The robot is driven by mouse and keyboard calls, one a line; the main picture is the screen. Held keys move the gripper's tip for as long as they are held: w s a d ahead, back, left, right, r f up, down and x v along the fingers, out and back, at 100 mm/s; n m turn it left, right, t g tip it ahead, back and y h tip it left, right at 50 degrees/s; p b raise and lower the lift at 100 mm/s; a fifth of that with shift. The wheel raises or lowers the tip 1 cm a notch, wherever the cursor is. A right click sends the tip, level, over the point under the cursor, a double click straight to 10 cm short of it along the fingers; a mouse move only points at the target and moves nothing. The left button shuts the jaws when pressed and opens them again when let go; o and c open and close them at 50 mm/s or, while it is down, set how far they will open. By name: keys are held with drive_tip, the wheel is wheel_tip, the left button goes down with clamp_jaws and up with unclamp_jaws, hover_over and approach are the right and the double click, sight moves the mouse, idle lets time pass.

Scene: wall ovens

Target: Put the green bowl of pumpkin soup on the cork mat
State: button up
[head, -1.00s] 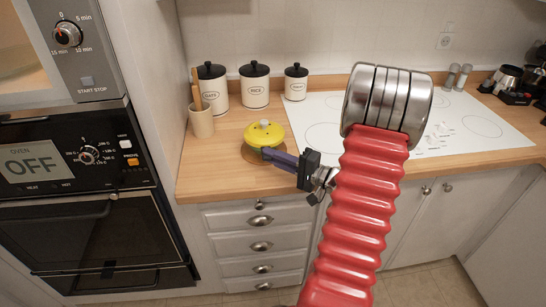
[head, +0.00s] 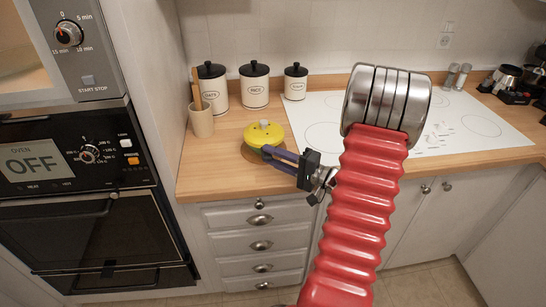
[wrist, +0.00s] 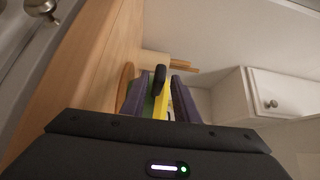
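The bowl (head: 264,134) stands on the wooden counter at the left. From the head view I see mostly its yellow top with a pale knob. In the wrist view its green side (wrist: 149,106) and yellow part (wrist: 161,104) show between my fingers, with a dark piece in front. The cork mat (wrist: 125,82) shows as a brown edge beside the left finger, and the bowl appears to rest on it. My gripper (head: 275,156) has purple fingers, spread apart at the bowl's near right edge. Whether a finger touches the bowl is hard to tell.
Three white canisters with black lids (head: 254,90) stand behind the bowl. A beige utensil pot (head: 201,122) is to the left, near the tall oven unit (head: 85,165). A white hob (head: 400,120) lies to the right. Drawers (head: 261,240) are below the counter.

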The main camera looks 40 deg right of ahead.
drive_tip(key=shift+o, duration=0.3)
drive_tip(key=shift+f, duration=0.65)
drive_tip(key=shift+r, duration=0.25)
drive_tip(key=shift+s+d+r+m, duration=0.1)
drive_tip(key=shift+s+m, duration=0.1)
drive_tip(key=shift+m, duration=0.1)
drive_tip(key=v, duration=1.1)
drive_tip(key=shift+s+r, duration=0.25)
drive_tip(key=shift+r, duration=0.15)
